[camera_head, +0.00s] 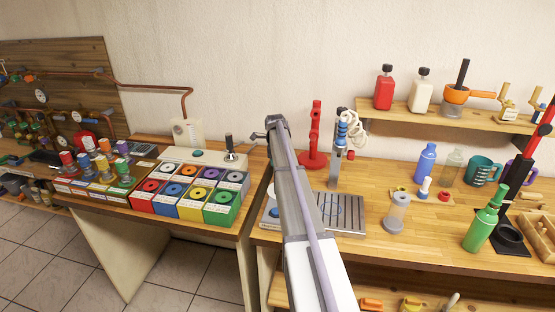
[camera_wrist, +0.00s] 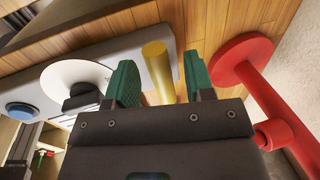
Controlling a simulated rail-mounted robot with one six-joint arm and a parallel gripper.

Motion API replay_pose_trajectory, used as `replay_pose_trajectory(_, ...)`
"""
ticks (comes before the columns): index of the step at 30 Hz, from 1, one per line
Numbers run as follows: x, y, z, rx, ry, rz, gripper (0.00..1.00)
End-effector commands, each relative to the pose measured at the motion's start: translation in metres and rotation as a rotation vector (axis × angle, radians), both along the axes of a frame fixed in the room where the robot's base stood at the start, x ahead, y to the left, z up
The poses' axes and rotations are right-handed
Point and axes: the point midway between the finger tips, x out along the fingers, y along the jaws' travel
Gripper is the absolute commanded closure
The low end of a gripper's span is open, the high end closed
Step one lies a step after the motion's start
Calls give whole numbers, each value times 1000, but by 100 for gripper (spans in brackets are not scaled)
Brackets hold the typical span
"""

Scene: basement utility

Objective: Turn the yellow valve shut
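In the wrist view, a plain yellow cylinder (camera_wrist: 158,70) stands on the grey panel, between the two green fingers of my gripper (camera_wrist: 158,88). The fingers are spread, with a gap on each side of the cylinder. I cannot tell whether this cylinder is part of the yellow valve. In the head view, my gripper (camera_head: 268,124) is at the back of the bench gap, and its fingertips are not clear. The yellow cylinder is not visible there. A board with pipes and small valves (camera_head: 45,125) is at the far left; its valve colours are hard to tell apart.
A red stand (camera_wrist: 243,62) is close to the right of my gripper; it also shows in the head view (camera_head: 313,158). A white disc with a black knob (camera_wrist: 78,88) and a blue button (camera_wrist: 17,113) are to the left. Bottles and mugs crowd the right bench (camera_head: 350,247).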

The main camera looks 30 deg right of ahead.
Motion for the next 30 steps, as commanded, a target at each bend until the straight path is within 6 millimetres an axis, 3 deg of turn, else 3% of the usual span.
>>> replay_pose_trajectory(6,0,0,1,0,0,1,52)
replay_pose_trajectory(10,-1,2,14,0,0,1,52)
replay_pose_trajectory(22,-13,14,103,0,0,0,52)
replay_pose_trajectory(30,-14,16,106,0,0,0,52)
